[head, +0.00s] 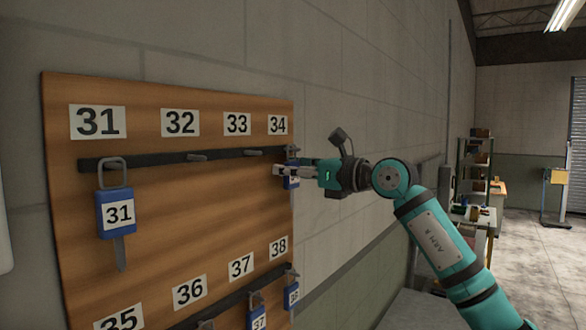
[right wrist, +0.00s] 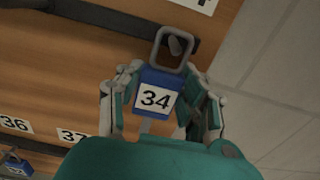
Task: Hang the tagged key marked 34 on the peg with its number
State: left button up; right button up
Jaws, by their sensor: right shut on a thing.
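The blue tagged key marked 34 (right wrist: 156,98) is held between the fingers of my right gripper (right wrist: 160,105), with its grey loop pointing up. In the right wrist view the tip of a peg (right wrist: 176,45) shows inside the loop's opening. I cannot tell whether the loop is around the peg or only in front of it. In the head view my right gripper (head: 284,171) is at the board's right edge, just below the 34 label (head: 277,125). The blue tag (head: 291,183) is partly hidden by the fingers there. My left gripper is not in view.
The wooden board (head: 160,240) has an upper dark rail with bare pegs under 32 (head: 197,157) and 33 (head: 253,152). Key 31 (head: 117,212) hangs at the left. More keys hang on the lower rail, including 37 (head: 257,316). Bare wall lies right of the board.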

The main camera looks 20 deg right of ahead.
dwell(0.4)
jog(key=o, duration=1.2)
jog(key=shift+o, duration=0.2)
